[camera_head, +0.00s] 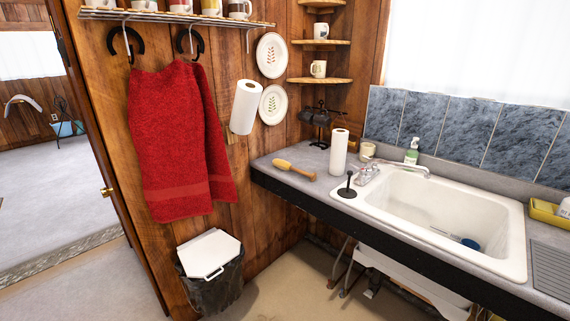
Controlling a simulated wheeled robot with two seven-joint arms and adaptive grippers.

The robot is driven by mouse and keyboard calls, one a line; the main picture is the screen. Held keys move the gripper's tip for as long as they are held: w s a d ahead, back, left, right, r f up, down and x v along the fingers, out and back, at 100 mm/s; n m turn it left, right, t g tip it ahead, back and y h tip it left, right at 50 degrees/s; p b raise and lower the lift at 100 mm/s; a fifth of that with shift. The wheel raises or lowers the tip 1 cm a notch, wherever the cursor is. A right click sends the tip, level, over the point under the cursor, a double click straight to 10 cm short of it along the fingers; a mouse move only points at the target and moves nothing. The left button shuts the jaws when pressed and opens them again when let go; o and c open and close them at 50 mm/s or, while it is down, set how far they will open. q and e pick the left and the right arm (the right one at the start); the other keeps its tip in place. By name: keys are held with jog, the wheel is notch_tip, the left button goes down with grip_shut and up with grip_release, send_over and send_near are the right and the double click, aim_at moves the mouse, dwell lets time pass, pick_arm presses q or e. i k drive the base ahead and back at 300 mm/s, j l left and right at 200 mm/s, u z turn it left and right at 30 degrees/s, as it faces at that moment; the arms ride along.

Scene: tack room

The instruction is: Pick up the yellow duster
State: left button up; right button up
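Neither of my grippers shows in the head view.
A white sink (515,235) takes up the counter's right part, with a black plunger-like item (347,186) at its left corner. A mug rack (321,118) stands behind. A lidded bin (210,255) stands below a red towel (175,140). Floor before the counter is partly clear.

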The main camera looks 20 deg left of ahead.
aim_at(283, 165)
jog(key=i+u, duration=0.1)
jog(key=i, duration=1.35)
jog(key=u, duration=0.5)
